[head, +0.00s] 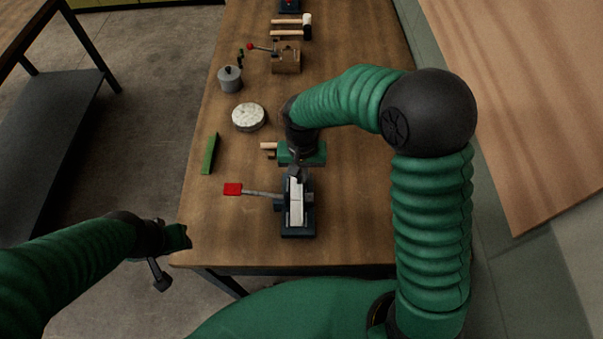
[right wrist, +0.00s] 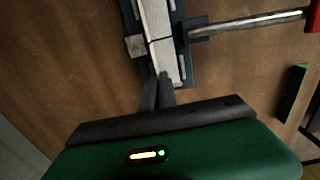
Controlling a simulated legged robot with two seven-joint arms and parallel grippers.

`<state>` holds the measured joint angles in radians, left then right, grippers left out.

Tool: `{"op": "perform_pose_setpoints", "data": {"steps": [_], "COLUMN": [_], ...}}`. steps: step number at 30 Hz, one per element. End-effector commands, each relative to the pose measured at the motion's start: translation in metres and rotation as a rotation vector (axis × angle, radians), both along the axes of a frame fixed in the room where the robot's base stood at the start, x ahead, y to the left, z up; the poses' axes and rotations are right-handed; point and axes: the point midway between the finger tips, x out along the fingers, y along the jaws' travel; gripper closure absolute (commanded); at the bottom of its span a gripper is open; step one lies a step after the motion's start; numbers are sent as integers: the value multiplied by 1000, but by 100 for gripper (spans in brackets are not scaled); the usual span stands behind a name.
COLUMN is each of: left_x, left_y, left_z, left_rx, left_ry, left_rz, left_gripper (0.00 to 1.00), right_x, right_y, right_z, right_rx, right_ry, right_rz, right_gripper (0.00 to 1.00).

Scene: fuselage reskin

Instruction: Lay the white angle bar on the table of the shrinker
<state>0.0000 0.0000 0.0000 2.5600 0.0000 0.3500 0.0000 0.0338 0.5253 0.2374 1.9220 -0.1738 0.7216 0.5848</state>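The shrinker (head: 297,233) stands near the front of the wooden table, dark blue, with a lever ending in a red handle (head: 233,189) to its left. The white angle bar (head: 296,208) lies lengthwise along the top of the shrinker. It also shows in the right wrist view (right wrist: 158,35). My right gripper (head: 299,172) is at the far end of the bar. In the right wrist view its fingers (right wrist: 159,80) are close together and appear shut on the bar's end. My left gripper (head: 172,255) is off the table's front left corner, away from the bar; its fingers are unclear.
Behind the shrinker are a green block tool (head: 315,154), a round pale disc (head: 249,117), a grey pot (head: 230,79), another red-knobbed lever tool (head: 286,61) and mallets (head: 306,25). A green strip (head: 209,154) lies at left. The table's front right is clear.

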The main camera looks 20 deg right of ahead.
Motion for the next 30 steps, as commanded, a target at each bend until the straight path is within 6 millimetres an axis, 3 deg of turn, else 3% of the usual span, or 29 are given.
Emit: {"op": "perform_pose_setpoints", "data": {"steps": [9, 16, 25, 30], "left_x": [0, 0, 0, 0], "left_y": [0, 0, 0, 0], "left_z": [-5, -5, -4, -3], "left_rx": [0, 0, 0, 0], "left_ry": [0, 0, 0, 0], "left_rz": [0, 0, 0, 0], "left_gripper": [64, 64, 64, 64], "right_x": [0, 0, 0, 1], "right_y": [0, 0, 0, 0], "right_z": [-9, -8, -6, 21], "right_rx": [0, 0, 0, 0], "right_ry": [1, 1, -1, -5], "right_rz": [0, 0, 0, -1], "right_gripper": [100, 72, 72, 72]}}
